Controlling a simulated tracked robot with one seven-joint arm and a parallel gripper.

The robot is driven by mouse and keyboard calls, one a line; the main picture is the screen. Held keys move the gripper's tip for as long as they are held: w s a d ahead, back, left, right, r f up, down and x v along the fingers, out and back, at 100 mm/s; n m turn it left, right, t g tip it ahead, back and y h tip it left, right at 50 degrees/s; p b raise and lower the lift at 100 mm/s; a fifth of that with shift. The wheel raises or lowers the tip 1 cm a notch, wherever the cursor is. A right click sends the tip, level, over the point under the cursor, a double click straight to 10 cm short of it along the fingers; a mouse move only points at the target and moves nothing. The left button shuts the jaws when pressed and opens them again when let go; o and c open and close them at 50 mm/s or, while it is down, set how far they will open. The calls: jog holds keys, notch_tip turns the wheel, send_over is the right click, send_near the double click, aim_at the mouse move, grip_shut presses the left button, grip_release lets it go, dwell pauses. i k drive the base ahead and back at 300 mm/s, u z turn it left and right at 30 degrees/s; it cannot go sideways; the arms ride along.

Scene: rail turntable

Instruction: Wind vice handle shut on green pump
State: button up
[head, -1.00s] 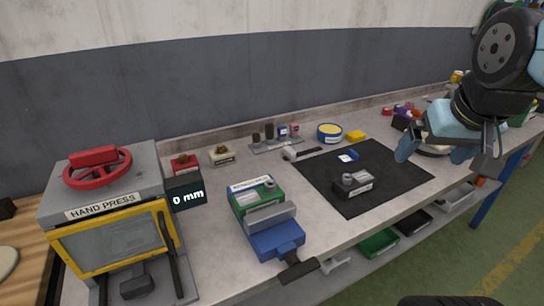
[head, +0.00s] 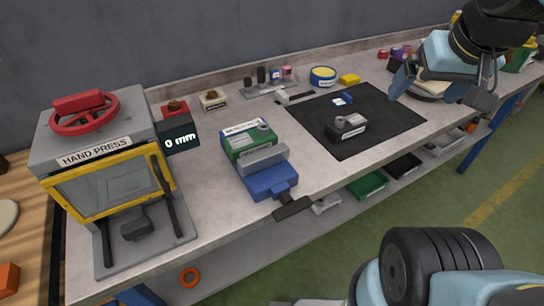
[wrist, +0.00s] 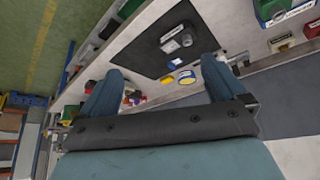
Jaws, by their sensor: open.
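The green pump (head: 250,144) sits in the blue vice (head: 266,183) on the bench, behind the vice's grey jaw plate (head: 262,159). Whether the jaw presses on it I cannot tell. The dark vice handle (head: 293,207) sticks out at the vice's front, over the bench edge. My gripper (head: 441,92) is open and empty, above the far right of the bench, well away from the vice. In the wrist view its fingers (wrist: 160,84) stand wide apart. Something green shows at that view's top right corner (wrist: 272,12).
A hand press (head: 104,215) stands left of the vice. A black mat (head: 385,115) with a dark labelled block (head: 346,128) lies to the right. A yellow-topped round tin (head: 323,75) and small parts line the back. Bins (head: 368,185) hang below the bench.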

aim_at(290, 206)
jog(key=z, duration=1)
jog(key=k, duration=1.7)
jog(key=u, duration=0.35)
